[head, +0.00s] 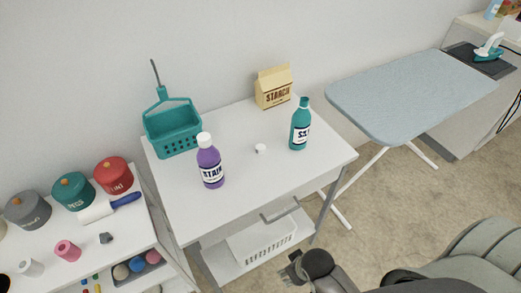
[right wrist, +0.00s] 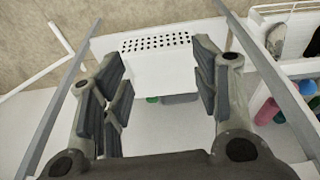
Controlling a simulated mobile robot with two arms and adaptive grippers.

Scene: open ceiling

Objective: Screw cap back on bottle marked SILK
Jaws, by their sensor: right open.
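A teal bottle (head: 299,128) stands upright on the right side of the white table; its label starts with S, but the rest is hard to read. Its teal top shows no white cap. A small white cap (head: 260,149) lies on the tabletop to its left, apart from it. A purple bottle (head: 209,168) marked STAIN stands upright at the front left with a white cap on. My right gripper (head: 290,270) is in front of the table, well away from both bottles. In the right wrist view its fingers (right wrist: 160,85) are apart with nothing between them. My left gripper is out of view.
The white table (head: 240,200) also holds a teal basket (head: 173,130) and a STARCH bag (head: 273,87) at the back. A shelf below bears a white perforated basket (head: 262,243). An ironing board (head: 400,95) stands right, a shelf with canisters left. The table's middle is mostly clear.

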